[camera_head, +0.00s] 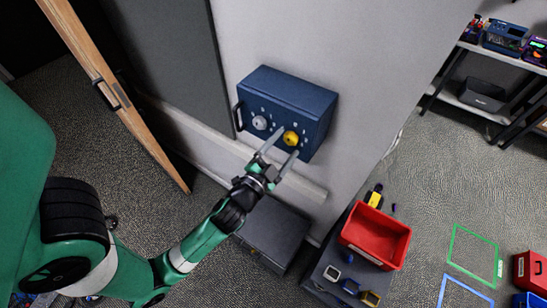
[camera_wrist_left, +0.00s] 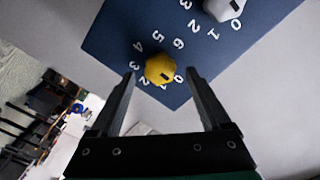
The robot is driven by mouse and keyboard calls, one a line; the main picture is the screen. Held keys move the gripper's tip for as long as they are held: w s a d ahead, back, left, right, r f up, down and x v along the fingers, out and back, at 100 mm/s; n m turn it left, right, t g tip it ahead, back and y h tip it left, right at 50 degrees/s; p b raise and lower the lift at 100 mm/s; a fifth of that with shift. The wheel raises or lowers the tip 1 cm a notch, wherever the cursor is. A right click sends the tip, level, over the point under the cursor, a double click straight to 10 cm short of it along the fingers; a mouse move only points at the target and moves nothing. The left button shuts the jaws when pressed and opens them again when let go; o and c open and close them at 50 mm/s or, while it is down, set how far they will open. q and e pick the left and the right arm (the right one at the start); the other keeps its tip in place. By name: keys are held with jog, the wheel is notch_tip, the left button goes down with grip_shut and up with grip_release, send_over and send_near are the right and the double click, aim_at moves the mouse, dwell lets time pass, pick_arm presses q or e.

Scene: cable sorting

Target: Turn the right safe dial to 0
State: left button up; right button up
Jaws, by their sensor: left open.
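The blue safe (camera_head: 290,88) hangs on the grey wall with two dials on its front. The right dial (camera_head: 291,138) is a yellow knob; it also shows in the left wrist view (camera_wrist_left: 160,68) with white digits around it. A small dark mark is on the knob, but I cannot tell exactly which digit it faces. The left dial (camera_head: 260,122) is light grey. My left gripper (camera_head: 290,141) is open, its fingertips in front of the yellow dial, one toward each side. I cannot tell whether they touch it. My right gripper is out of view.
A dark grey box (camera_head: 270,238) stands below the safe. A red bin (camera_head: 375,236) and small coloured items are on a dark stand at its right. A wooden door edge (camera_head: 120,95) is on the left. A shelf (camera_head: 480,105) with devices stands at the far right.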

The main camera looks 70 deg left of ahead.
pick_arm(q)
jog(key=b+v, duration=0.2)
jog(key=v, duration=0.8)
jog(key=shift+s, duration=0.2)
jog(key=shift+d, duration=0.15)
